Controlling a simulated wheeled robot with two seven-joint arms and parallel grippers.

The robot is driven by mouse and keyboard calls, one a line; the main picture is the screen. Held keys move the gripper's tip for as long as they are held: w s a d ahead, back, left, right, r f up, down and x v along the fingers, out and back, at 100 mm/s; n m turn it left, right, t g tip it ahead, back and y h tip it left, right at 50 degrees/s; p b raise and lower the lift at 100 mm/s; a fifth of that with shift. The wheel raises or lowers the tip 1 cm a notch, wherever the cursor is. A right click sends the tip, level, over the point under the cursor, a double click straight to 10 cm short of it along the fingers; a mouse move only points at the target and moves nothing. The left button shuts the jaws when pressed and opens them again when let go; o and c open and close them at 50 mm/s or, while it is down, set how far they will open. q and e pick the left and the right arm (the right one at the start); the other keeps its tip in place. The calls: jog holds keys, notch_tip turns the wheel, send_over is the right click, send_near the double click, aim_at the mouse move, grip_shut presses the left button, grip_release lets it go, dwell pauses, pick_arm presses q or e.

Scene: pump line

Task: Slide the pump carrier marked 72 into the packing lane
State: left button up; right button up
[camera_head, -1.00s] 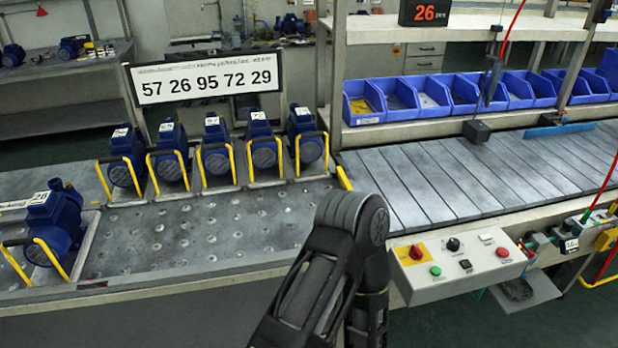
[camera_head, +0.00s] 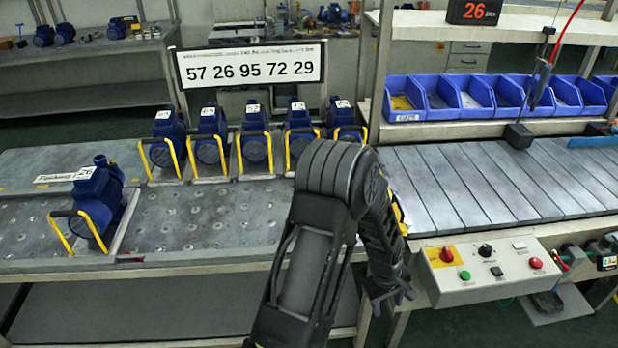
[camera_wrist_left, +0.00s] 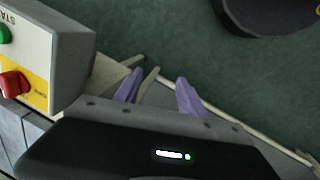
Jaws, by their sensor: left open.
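Several blue pumps on carriers with yellow handles stand in a row at the back of the studded bench (camera_head: 180,222). Their number tags are too small to read surely, so I cannot tell for certain which carrier is marked 72. One pump marked 26 (camera_head: 95,200) stands apart at the front left of the bench. My left gripper (camera_head: 388,295) hangs in front of the bench edge, left of the control box, empty and well away from the pumps. In the left wrist view its purple fingertips (camera_wrist_left: 160,92) are spread over the floor. My left arm partly covers the rightmost pump (camera_head: 345,122).
A slatted lane (camera_head: 490,185) runs to the right of the bench. The control box (camera_head: 490,268) with coloured buttons juts out at its front. A sign (camera_head: 250,67) reads 57 26 95 72 29. Blue bins (camera_head: 440,100) line a shelf; a display (camera_head: 475,12) shows 26.

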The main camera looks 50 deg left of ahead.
pick_arm(q)
jog(key=w+a+r+n+y, duration=0.2)
jog(key=a+r+n, duration=0.4)
jog(key=a+r, duration=0.6)
jog(key=s+a+r+n, duration=0.3)
jog(key=a+r+n, duration=0.1)
jog(key=a+r, duration=0.3)
jog(key=s+a+r+n+y+p, duration=0.1)
jog(key=s+a+r+n, duration=0.2)
jog(key=a+r+n, duration=0.2)
jog(key=a+r, duration=0.3)
jog(key=a, duration=0.1)
jog(key=shift+s+r, duration=0.2)
jog(key=shift+s, duration=0.2)
